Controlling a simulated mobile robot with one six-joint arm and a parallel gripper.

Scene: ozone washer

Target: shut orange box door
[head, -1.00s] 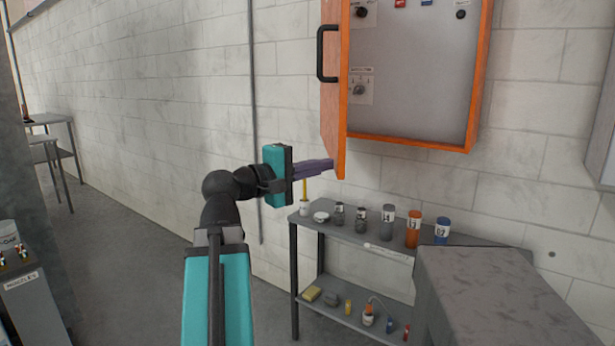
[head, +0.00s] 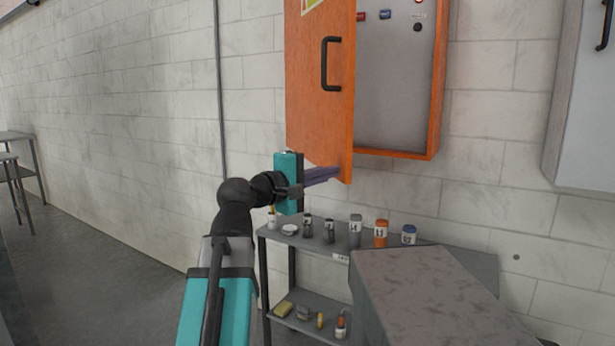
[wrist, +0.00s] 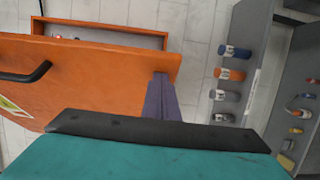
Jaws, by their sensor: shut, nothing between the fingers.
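The orange box (head: 436,90) hangs on the white brick wall with its grey inside partly visible. Its orange door (head: 312,100) is hinged at the left and stands partly open, with a black handle (head: 331,64) on its outer face. My gripper (head: 336,172) is shut and empty, its purple fingers at the door's lower free corner. In the wrist view, the fingers (wrist: 161,98) reach the door's edge (wrist: 120,70) and appear to touch its outer face. The box frame (wrist: 100,33) shows behind the door there.
A grey two-tier shelf (head: 450,262) with several labelled jars, including an orange one (head: 381,233), stands below the box. A grey block (head: 430,290) is in front of it. A grey cabinet (head: 575,120) hangs at the right.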

